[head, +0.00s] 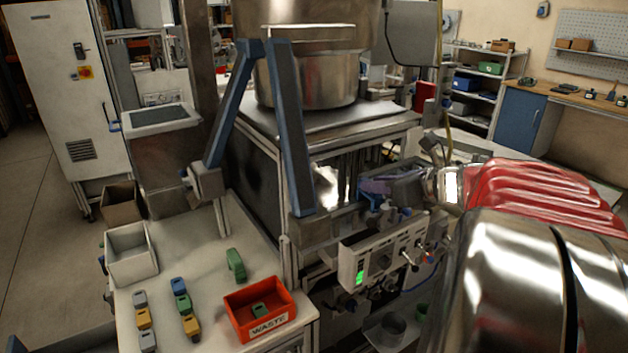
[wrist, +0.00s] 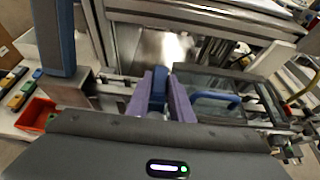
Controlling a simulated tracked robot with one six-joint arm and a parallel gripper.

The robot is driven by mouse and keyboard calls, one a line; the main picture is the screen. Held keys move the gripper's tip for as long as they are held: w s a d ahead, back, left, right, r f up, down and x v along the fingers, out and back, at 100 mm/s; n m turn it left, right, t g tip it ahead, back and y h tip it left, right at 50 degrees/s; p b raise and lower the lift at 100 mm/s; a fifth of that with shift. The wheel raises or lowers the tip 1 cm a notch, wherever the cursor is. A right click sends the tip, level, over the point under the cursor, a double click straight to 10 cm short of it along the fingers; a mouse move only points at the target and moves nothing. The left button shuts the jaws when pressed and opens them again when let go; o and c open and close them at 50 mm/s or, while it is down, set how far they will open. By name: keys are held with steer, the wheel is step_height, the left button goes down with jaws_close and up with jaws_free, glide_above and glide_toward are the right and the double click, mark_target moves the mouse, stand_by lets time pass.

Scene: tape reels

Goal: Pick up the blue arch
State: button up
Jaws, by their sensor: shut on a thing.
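My gripper (wrist: 160,92) has purple fingers and is shut on a blue piece, which I take for the blue arch (wrist: 158,86). The arch stands up between the fingers, and its lower part is hidden. In the head view my gripper (head: 385,184) is at the front of the machine, right of the blue posts and above the control panel. Small blue parts show near the fingers there, but I cannot tell which is the held arch.
The white table (head: 190,245) at lower left bears a red WASTE bin (head: 280,319) with a green piece in it, a white bin (head: 132,268), a green arch (head: 235,264) and several coloured blocks. A machine with blue posts (head: 295,130) and a control panel (head: 382,262) stands close by.

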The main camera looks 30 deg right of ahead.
jaws_close()
step_height(320, 180, up, 10)
stand_by(0.6)
